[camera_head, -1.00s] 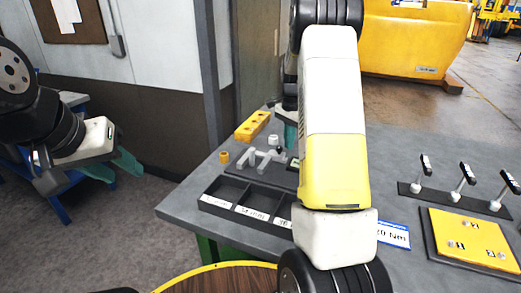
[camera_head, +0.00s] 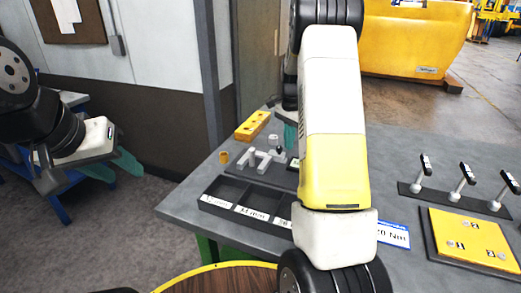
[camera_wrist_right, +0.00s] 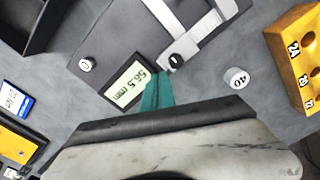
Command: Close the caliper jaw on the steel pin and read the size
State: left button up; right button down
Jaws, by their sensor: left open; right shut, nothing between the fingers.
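The grey caliper (camera_head: 258,158) lies on a dark board on the bench, with its jaws apart. Its silver frame shows in the right wrist view (camera_wrist_right: 206,28), cut off by the top edge. The digital display (camera_wrist_right: 128,86) seems to read 56.5 mm. A short steel pin marked 40 (camera_wrist_right: 236,78) stands beside the caliper, apart from it; it also shows in the head view (camera_head: 273,140). My right gripper (camera_wrist_right: 160,78) is shut and empty, its tips next to the caliper's black knob (camera_wrist_right: 175,61). My left gripper (camera_head: 116,170) is open and away from the bench.
A yellow block with numbered holes (camera_wrist_right: 306,62) lies behind the caliper. A brass-coloured pin (camera_head: 224,157) stands to its left. A black compartment tray (camera_head: 228,191) is in front. My right arm hides the middle of the bench. A yellow plate (camera_head: 468,235) lies right.

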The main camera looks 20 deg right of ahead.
aim_at(279, 147)
jog(key=shift+f, duration=0.1)
jog(key=shift+f, duration=1.65)
jog(key=shift+a+f, duration=0.1)
jog(key=shift+a, duration=0.05)
jog(key=shift+w+a, duration=0.5)
jog(key=shift+a, duration=0.2)
jog(key=shift+w+a, duration=0.45)
jog(key=shift+a, duration=0.25)
jog(key=shift+w+a, duration=0.15)
jog(key=shift+a, duration=0.15)
dwell(0.6)
jog(key=shift+w+r, duration=0.2)
jog(key=shift+r, duration=0.55)
jog(key=shift+s+d+r, duration=0.1)
jog(key=shift+d+r, duration=0.05)
jog(key=shift+r, duration=1.3)
jog(key=shift+d+r, duration=0.15)
jog(key=shift+r, duration=1.3)
jog(key=shift+r, duration=0.1)
